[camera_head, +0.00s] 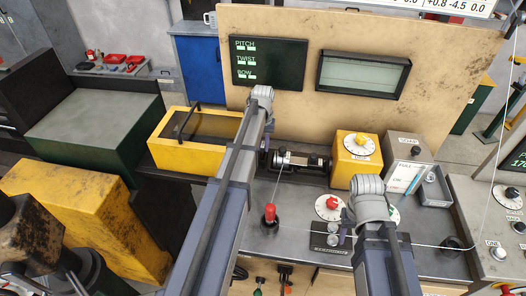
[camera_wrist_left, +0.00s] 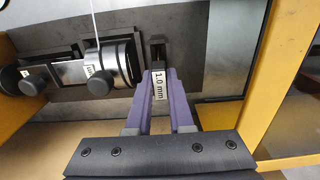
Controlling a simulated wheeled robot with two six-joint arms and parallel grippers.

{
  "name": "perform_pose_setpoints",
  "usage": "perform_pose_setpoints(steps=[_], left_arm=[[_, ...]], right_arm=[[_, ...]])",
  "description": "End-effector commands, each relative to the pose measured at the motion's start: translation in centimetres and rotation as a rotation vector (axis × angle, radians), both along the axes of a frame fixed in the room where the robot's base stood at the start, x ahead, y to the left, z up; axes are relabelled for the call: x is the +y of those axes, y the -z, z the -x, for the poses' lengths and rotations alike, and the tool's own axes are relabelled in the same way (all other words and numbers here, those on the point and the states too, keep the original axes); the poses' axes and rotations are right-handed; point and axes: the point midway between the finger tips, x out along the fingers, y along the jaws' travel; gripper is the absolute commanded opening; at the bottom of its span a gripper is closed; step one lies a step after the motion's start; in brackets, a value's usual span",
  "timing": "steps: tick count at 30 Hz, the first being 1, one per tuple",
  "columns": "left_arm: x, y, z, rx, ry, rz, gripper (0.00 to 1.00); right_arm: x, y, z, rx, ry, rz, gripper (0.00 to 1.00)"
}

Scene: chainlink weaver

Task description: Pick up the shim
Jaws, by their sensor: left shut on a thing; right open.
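The shim (camera_wrist_left: 159,84) is a slim dark strip with a white label reading "1.0 mm". In the left wrist view my left gripper (camera_wrist_left: 160,88) is shut on it, with the shim between the two purple fingers. Its dark far end points at a dark panel, beside a round metal fitting (camera_wrist_left: 113,64); I cannot tell whether it touches.
A motor-like cylinder (camera_head: 302,160) lies right of my left arm. A red-handled lever (camera_head: 270,214), a red-knobbed dial (camera_head: 328,207) and a yellow dial box (camera_head: 356,158) stand on the grey bench (camera_head: 300,232). A yellow-framed box (camera_head: 172,155) is to the left.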

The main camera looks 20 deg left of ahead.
Motion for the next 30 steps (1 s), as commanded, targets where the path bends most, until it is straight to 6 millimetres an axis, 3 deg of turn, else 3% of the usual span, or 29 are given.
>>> perform_pose_setpoints(steps=[3, 20, 30], left_arm=[[0.0, 0.0, 0.0, 0.000, 0.000, 0.000, 0.00], [0.0, -0.1, 0.0, 0.000, 0.000, 0.000, 0.00], [0.0, -2.5, 0.0, 0.000, 0.000, 0.000, 0.00]], right_arm=[[0.0, 0.0, 0.0, 0.000, 0.000, 0.000, 0.50], [0.0, -0.1, 0.0, 0.000, 0.000, 0.000, 0.50], [0.0, -2.5, 0.0, 0.000, -0.001, 0.000, 0.50]])
